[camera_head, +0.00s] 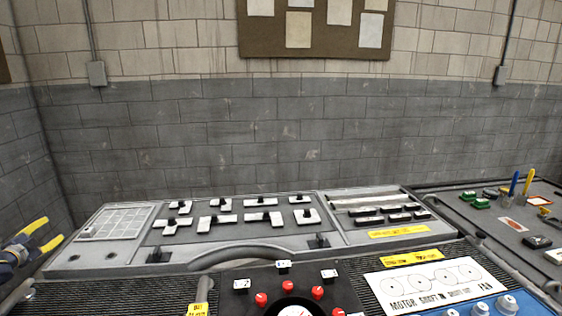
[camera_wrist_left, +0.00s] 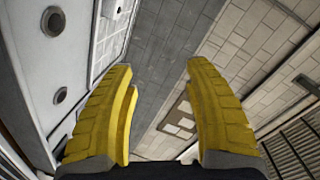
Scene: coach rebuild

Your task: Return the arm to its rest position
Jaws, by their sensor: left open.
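My left gripper (camera_head: 42,236) shows at the far left edge of the head view. Its two yellow fingers are apart, with nothing between them, left of the grey case on the bench. In the left wrist view the open yellow fingers (camera_wrist_left: 160,75) frame only the distant wall and the notice board. The rest of my left arm is out of the head view. My right gripper is not in view.
A grey case (camera_head: 75,258) with several black-and-white parts lies open on the bench. A black panel with red knobs (camera_head: 261,299) and a white motor shaft card (camera_head: 436,283) are in front. A tray with tools (camera_head: 513,232) is at right.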

